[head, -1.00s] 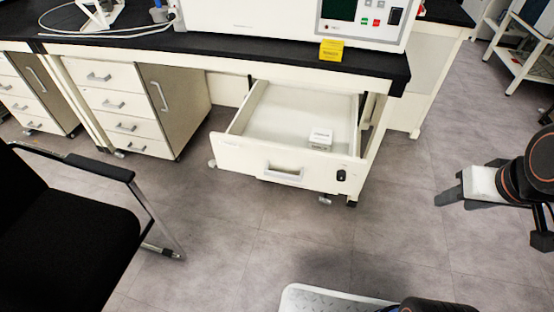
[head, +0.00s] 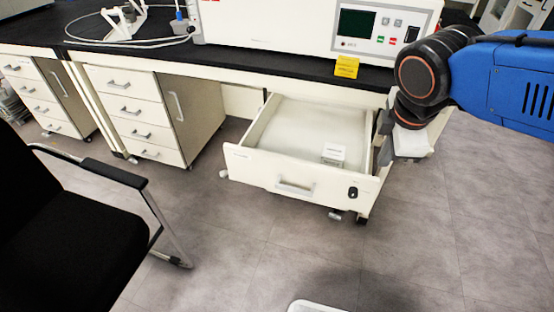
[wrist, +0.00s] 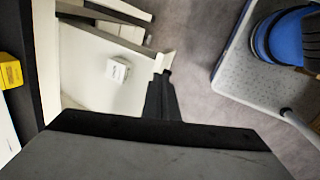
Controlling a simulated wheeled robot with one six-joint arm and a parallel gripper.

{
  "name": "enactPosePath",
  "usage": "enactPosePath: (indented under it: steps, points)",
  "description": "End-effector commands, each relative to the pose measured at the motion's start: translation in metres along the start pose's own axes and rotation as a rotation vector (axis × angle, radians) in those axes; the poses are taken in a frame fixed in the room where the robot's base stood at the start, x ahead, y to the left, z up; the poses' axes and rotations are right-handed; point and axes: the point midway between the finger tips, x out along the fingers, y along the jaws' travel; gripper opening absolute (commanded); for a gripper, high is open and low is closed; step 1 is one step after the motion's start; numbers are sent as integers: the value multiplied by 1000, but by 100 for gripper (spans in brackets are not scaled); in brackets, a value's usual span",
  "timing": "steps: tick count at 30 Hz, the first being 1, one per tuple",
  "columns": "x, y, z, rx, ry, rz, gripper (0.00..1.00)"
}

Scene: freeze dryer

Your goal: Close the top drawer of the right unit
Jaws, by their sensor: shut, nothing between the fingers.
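The top drawer of the right unit (head: 258,167) is pulled out under the bench, with a white front, grey handle (head: 295,187) and black lock. A small white box (head: 333,153) lies inside; it also shows in the wrist view (wrist: 118,69). My gripper (head: 381,128) is at the drawer's right side, near the bench edge, partly hidden by my wrist. In the wrist view my gripper (wrist: 163,82) has its dark fingers together and empty, with the tips close to a corner of the drawer (wrist: 85,70). I cannot tell whether they touch it.
A black bench top (head: 290,67) carries a white machine (head: 300,30) and a yellow block (head: 346,67) above the drawer. Closed drawer units (head: 130,105) stand to the left. A black chair (head: 70,225) is at the left front.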

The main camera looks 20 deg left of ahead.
Motion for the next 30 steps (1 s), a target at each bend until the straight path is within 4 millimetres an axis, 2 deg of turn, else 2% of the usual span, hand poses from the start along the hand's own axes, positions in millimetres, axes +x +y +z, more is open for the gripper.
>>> enactPosePath:
  steps: [1,10,18,21,25,30]
  points:
    - [0,4,-17,-89,-1,-2,0]
    - [-2,12,-113,-633,-18,6,0]
    - [-5,-2,-205,-1106,-41,23,0]
    - [-7,-10,-231,-1239,-50,31,0]
    - [-8,-17,-252,-1348,-58,37,0]
    - [-6,-20,-260,-1394,-63,40,0]
